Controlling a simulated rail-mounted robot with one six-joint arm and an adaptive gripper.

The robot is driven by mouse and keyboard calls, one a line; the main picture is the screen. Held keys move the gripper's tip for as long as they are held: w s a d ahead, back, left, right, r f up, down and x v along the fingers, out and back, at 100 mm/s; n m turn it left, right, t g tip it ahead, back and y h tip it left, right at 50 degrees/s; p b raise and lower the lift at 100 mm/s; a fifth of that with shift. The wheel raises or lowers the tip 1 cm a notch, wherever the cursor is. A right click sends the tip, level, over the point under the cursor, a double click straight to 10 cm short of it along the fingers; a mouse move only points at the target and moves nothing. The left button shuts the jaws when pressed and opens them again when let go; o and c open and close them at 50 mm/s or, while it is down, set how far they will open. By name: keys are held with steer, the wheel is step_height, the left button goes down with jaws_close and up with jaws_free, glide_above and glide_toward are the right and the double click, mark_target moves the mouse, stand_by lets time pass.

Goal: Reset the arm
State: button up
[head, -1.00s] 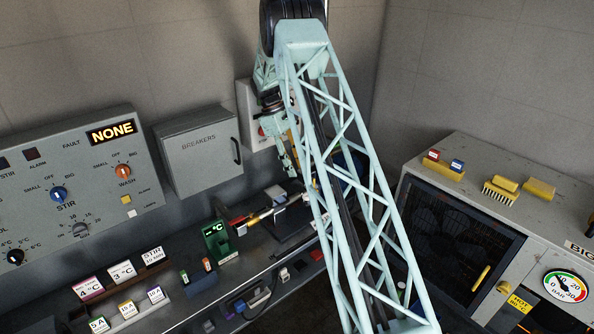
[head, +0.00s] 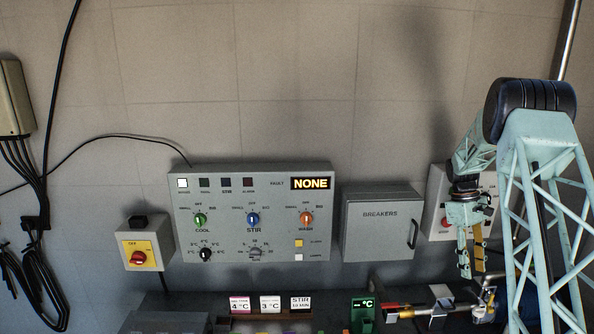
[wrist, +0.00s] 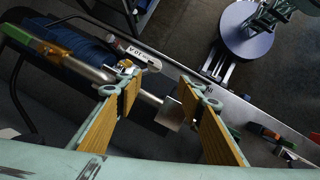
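My gripper (head: 471,272) hangs from my pale green lattice arm at the right of the head view, fingers pointing down. In the wrist view my gripper (wrist: 166,90) shows two fingers with ribbed yellow pads, spread apart with nothing held between them. A metal rod with a grey block (wrist: 169,113) shows beyond the gap, lower down over the bench; it appears apart from the fingers. The red button box (head: 437,215) on the wall is partly hidden behind the gripper and arm.
The control panel (head: 183,243), with its display reading NONE, and the breakers box (head: 378,238) are on the wall left of my arm. A green temperature display (head: 363,314) and label cards (head: 270,304) stand on the bench below.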

steer(key=s+a+r+m+t+b, duration=0.1)
steer(key=s+a+r, duration=0.5)
steer(key=a+r, duration=0.25)
steer(key=s+a+r+t+b, duration=0.2)
steer(key=s+a+r, duration=0.4)
steer(key=a+r, duration=0.25)
steer(key=s+a+r+m+t+b, duration=0.1)
steer(key=s+a+r, duration=0.5)
steer(key=a+r, duration=0.3)
steer(key=s+a+r+m+t+b, duration=0.15)
steer(key=s+a, duration=0.25)
steer(key=s, duration=0.4)
steer(key=s+a+r+b, duration=0.15)
steer(key=s+a, duration=0.25)
steer(key=s, duration=0.4)
steer(key=s+a+f+t+y, duration=0.1)
steer(key=s+a+f, duration=0.1)
steer(key=s, duration=0.6)
steer(key=s+a+f+t+b, duration=0.1)
steer(key=s+a+f, duration=0.2)
steer(key=s, duration=0.6)
steer(key=shift+s+a+m+y, duration=0.2)
steer(key=shift+a+m+y, duration=0.25)
steer(key=shift+a, duration=0.55)
